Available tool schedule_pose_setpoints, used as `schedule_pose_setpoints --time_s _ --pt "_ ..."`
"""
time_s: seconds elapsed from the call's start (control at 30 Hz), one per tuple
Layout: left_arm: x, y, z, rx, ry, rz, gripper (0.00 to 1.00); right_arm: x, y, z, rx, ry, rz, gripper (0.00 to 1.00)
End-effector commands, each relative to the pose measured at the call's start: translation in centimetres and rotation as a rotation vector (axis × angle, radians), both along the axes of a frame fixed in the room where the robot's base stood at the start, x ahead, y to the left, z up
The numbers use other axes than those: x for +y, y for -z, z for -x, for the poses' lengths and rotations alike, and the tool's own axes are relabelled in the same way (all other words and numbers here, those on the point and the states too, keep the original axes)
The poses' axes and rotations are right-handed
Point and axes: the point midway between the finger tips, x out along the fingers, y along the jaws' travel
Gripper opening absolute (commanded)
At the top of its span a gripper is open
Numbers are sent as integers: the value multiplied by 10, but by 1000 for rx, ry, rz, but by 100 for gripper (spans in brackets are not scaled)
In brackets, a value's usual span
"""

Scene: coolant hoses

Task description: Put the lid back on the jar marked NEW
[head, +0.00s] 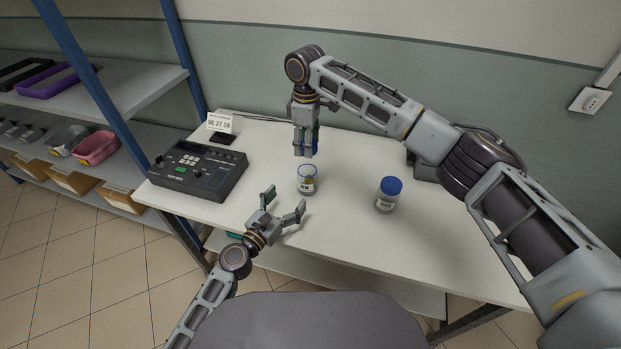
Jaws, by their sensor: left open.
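An open glass jar (307,182) with a yellowish label stands upright near the middle of the white table; its lettering is too small to read surely. A second jar (386,203), with a blue lid (391,186) on it, stands to the right; its label is also unclear. My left gripper (284,203) is open and empty, to the lower left of the open jar, its fingers toward it. My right gripper (306,152) points down just above and behind the open jar. No loose lid shows on the table.
A dark control box (198,173) stands at the table's left, with a small display card (220,123) behind it. A dark object (425,170) is partly hidden behind my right arm. Shelves with bins (97,146) stand at far left. The table's front right is clear.

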Motion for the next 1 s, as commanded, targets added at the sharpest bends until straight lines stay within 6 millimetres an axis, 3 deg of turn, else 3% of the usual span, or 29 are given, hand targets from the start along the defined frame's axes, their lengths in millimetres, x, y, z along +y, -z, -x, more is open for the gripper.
schedule_pose_setpoints --time_s 0.57,1.0 --pt "-2 0 -3 0 0 0 85 0 0 0 0 0 0 42" --pt "-17 -1 -29 -2 0 1 85 0 0 0 0 0 0 42"
